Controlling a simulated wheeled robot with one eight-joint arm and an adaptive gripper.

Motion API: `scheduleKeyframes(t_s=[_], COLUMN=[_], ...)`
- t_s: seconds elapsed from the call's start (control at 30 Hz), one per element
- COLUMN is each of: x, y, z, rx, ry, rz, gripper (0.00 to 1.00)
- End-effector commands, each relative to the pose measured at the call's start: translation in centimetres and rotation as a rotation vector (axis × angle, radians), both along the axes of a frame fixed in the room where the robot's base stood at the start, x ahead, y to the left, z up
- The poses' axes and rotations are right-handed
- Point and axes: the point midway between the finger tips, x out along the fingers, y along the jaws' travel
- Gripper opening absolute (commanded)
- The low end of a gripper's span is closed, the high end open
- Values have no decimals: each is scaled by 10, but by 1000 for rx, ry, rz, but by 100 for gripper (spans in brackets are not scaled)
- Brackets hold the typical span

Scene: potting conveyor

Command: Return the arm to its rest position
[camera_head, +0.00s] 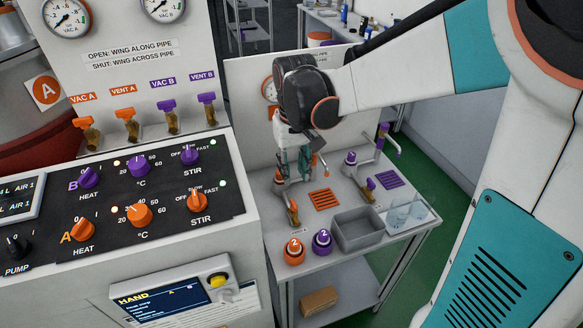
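My gripper (293,160) hangs below the dark wrist joint of my arm, pointing down, near the picture's middle. The arm reaches in from the upper right. The gripper's teal parts overlap an orange-marked tap (293,214) at the back left of a small grey bench (272,250). I cannot tell whether the gripper touches the tap. Its fingertips are small and partly lost against the tap, so their opening is unclear. I see nothing held in it.
A control panel (150,190) with knobs fills the left. Green floor (440,178) shows at right.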

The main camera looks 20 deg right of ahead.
Motion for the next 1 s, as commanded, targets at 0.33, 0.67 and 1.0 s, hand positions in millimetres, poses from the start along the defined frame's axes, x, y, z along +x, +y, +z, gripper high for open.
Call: scheduleKeyframes(t_s=[0.33,0.67,1.0], x=[-2,-44,-100], y=[0,0,-1], z=[2,40,68], rx=[0,0,0], ry=[-6,-162,-380], rz=[0,0,0], gripper=[29,29,29])
